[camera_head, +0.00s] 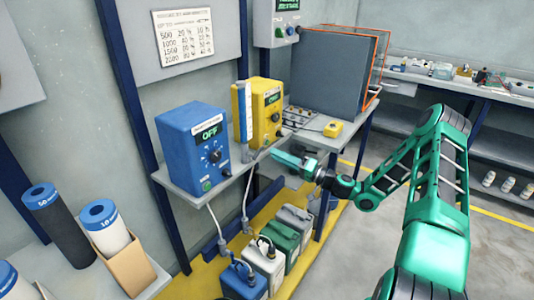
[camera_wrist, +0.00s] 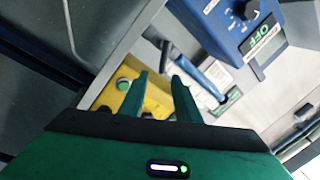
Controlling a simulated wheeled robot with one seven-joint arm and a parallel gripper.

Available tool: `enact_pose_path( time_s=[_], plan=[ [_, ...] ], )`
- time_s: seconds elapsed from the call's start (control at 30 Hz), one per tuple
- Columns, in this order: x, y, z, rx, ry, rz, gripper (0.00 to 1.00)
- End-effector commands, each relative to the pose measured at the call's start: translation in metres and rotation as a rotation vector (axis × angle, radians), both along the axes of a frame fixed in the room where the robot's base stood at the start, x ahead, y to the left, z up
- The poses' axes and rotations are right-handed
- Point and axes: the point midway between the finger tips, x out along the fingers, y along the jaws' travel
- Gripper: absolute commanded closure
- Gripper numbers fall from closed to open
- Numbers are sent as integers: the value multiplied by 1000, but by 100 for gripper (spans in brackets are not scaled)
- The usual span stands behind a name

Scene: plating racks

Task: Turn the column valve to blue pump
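The blue pump (camera_head: 195,145) stands on a shelf, its display reading OFF; it also shows at the top right in the wrist view (camera_wrist: 245,25). The yellow pump (camera_head: 258,110) stands to its right and shows in the wrist view (camera_wrist: 150,100) behind the fingers. Between the pumps a slim upright column (camera_head: 245,115) rises. In the wrist view a blue lever-like part (camera_wrist: 207,82), possibly the column valve's handle, lies between the pumps; its setting cannot be told. My gripper (camera_head: 283,157) is in front of the shelf, right of the column. Its fingers (camera_wrist: 160,76) are apart and empty.
Several canisters (camera_head: 285,235) stand on the yellow floor strip below the shelf, with hoses running down. A small yellow box (camera_head: 333,129) and a large grey block (camera_head: 325,75) are on the bench to the right. Blue-capped cylinders (camera_head: 102,225) stand at the left.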

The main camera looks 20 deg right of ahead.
Motion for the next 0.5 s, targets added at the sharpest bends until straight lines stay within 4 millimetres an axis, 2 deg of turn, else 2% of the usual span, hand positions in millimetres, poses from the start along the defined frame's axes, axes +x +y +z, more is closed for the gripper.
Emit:
enact_pose_path(
  time_s=[0.2,0.5],
  plan=[
    [-19,-18,-5,1,1,-2,70],
    [-24,-22,-6,0,0,-1,70]
  ],
)
